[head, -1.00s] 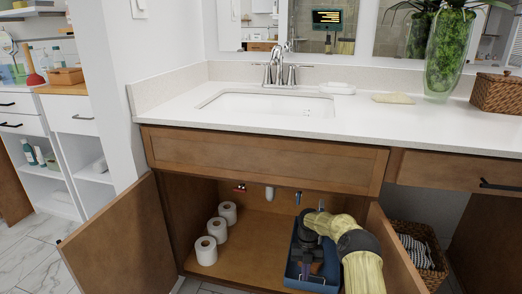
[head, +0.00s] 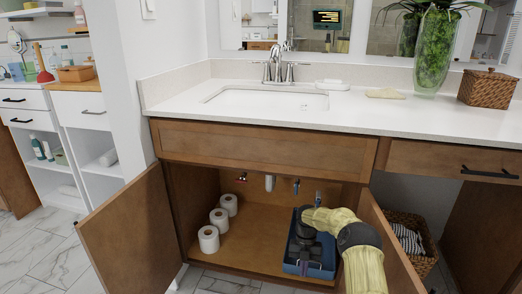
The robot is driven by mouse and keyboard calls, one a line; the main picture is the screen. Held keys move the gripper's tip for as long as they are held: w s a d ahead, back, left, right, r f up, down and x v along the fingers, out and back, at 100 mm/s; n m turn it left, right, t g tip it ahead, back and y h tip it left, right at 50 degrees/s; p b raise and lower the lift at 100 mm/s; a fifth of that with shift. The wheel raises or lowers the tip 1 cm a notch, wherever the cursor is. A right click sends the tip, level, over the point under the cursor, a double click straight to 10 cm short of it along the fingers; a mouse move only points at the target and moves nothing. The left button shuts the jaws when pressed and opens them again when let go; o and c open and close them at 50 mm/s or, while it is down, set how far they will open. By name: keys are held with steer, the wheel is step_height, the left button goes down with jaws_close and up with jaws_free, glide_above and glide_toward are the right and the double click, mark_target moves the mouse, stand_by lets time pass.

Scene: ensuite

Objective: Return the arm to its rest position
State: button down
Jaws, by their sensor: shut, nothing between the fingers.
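My yellow arm with dark joints reaches into the open cabinet under the sink from the lower right. My gripper (head: 303,254) is a dark shape pointing down over the blue bin (head: 307,270) on the cabinet floor. It is shut and holds nothing that I can see. The fingertips are small and partly lost against the dark contents of the bin, so I cannot tell whether they touch anything.
The left cabinet door (head: 132,232) and right door (head: 388,240) stand open, the right one close beside my arm. Several toilet rolls (head: 209,239) stand left of the bin. The countertop (head: 350,110) overhangs above. A wicker basket (head: 412,262) sits right of the cabinet.

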steer(key=s+a+r+m+t+p, duration=0.1)
steer(key=s+a+r+m+p, duration=0.15)
steer(key=s+r+m, duration=0.55)
steer(key=s+a+r+m+t+p, duration=0.1)
steer(key=s+r+m+t+p, duration=0.15)
steer(key=r+m, duration=0.65)
steer(key=s+d+r+m+t+p, duration=0.1)
steer(key=s+d+r+m+p, duration=0.15)
steer(key=s+r+m, duration=0.65)
steer(key=s+d+r+m+t+p, duration=0.1)
steer(key=s+r+m+t+p, duration=0.15)
steer(key=s+r+m, duration=0.7)
step_height(320, 180, up, 35)
steer(key=n+p, duration=0.2)
steer(key=p, duration=3.6)
steer(key=shift+s+g, duration=0.4)
steer(key=shift+s, duration=0.05)
steer(key=shift+r, duration=0.1)
